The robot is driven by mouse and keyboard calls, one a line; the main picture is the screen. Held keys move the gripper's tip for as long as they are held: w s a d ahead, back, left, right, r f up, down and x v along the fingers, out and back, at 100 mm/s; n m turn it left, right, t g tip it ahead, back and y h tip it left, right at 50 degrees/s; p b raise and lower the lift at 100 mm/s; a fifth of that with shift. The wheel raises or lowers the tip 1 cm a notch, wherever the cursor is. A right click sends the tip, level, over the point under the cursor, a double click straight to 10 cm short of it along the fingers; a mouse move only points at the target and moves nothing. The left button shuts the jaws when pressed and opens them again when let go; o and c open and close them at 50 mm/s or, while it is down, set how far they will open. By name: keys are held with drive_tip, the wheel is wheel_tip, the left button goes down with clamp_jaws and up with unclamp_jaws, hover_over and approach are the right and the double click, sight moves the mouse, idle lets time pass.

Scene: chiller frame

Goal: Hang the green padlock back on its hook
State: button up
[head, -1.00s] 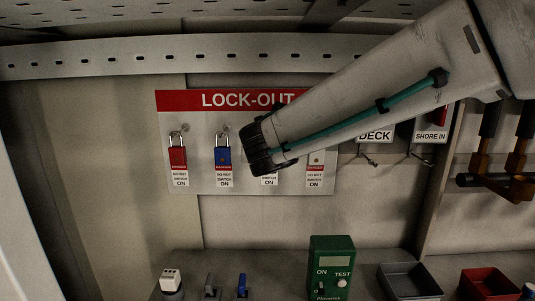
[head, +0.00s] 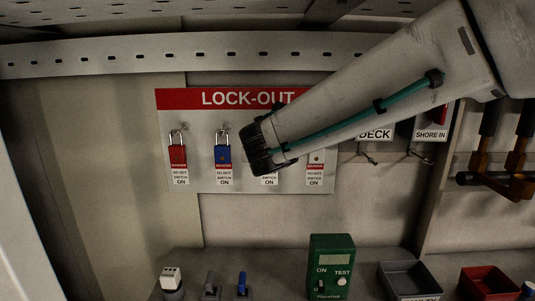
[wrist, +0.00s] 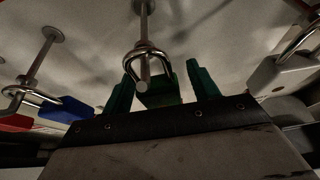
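The green padlock (wrist: 160,94) shows in the wrist view. Its steel shackle is looped around a hook (wrist: 144,18) sticking out from the board, and the hook's tip shows through the loop. My gripper (wrist: 161,82) has its two dark green fingers spread on either side of the padlock body. A gap shows on the right side; the left finger is very close to the body. In the head view my gripper (head: 256,150) is in front of the lock-out board (head: 205,125), at the third place from the left, and hides the green padlock and its hook.
A red padlock (head: 177,155) and a blue padlock (head: 222,154) hang to the left; the blue one is close by in the wrist view (wrist: 66,108). A pale grey padlock (wrist: 282,75) hangs to the right. Below stand a green tester (head: 332,265) and a grey bin (head: 410,283).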

drive_tip(key=v, duration=0.8)
drive_tip(key=s+d+f+m+g+h, duration=0.2)
drive_tip(key=s+d+f+m+g, duration=0.3)
drive_tip(key=d+m, duration=0.4)
drive_tip(key=s+d+f+m+g+h, duration=0.2)
drive_tip(key=s+d+f+m+g, duration=0.15)
drive_tip(key=s+d+m, duration=0.6)
drive_tip(key=s+d+f+m+g+y, duration=0.2)
drive_tip(key=s+d+m, duration=0.1)
drive_tip(key=s+m, duration=0.4)
drive_tip(key=s+d+f+m+g+y, duration=0.1)
drive_tip(key=s+d+f+m+y, duration=0.1)
drive_tip(key=s+m, duration=0.5)
drive_tip(key=d+m, duration=0.1)
drive_tip(key=m, duration=0.2)
drive_tip(key=shift+s+d+g, duration=0.2)
drive_tip(key=shift+d+g, duration=0.05)
drive_tip(key=shift+g, duration=0.1)
